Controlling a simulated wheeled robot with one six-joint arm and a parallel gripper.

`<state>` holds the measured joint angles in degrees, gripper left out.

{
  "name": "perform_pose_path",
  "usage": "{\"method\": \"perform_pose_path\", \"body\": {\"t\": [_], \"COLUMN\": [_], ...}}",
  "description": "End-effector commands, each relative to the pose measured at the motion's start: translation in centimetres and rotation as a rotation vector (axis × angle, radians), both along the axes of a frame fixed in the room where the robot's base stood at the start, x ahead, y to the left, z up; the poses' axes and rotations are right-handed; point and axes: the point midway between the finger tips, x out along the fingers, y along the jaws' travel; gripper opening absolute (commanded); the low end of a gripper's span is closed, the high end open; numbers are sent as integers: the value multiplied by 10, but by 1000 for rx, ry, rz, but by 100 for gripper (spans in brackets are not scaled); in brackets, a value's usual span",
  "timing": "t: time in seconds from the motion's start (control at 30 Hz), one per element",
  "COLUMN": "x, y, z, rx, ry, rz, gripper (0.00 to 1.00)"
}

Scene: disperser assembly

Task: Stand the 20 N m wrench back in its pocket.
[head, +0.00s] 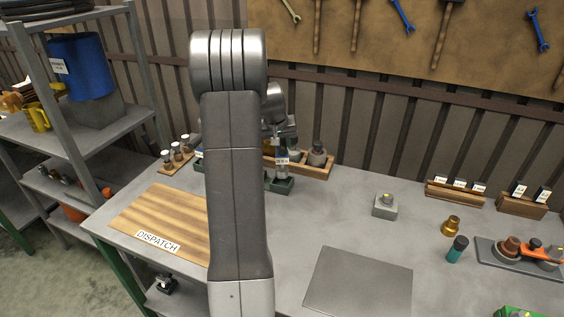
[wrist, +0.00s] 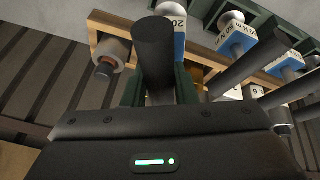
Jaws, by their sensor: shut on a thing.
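My gripper (wrist: 158,95) is shut on the dark handle of a wrench (wrist: 155,50), which rises between the fingers in the wrist view. Beside that handle is a blue part with a white label reading "20 N". In the head view my arm hides most of the gripper; a labelled part of the wrench (head: 282,158) shows upright just right of the arm, above a green base (head: 281,184). I cannot tell whether its lower end is in a pocket. Other dark-handled wrenches with blue labelled parts (wrist: 236,38) stand to the right in the wrist view.
A wooden rack (head: 318,170) holding a grey round part stands close behind on the right. Small labelled bottles (head: 177,152) stand left of my arm. The dispatch board (head: 155,215) is bare at the left. A grey block (head: 385,206) and a flat plate (head: 358,283) lie right.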

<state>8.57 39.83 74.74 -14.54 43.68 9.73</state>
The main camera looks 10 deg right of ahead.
Motion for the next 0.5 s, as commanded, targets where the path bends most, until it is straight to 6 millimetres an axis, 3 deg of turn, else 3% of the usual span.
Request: {"method": "perform_pose_path", "body": {"t": [0.5], "x": [0], "y": [0], "z": [-51], "rx": [1], "ry": [-2], "rz": [1], "gripper": [0]}}
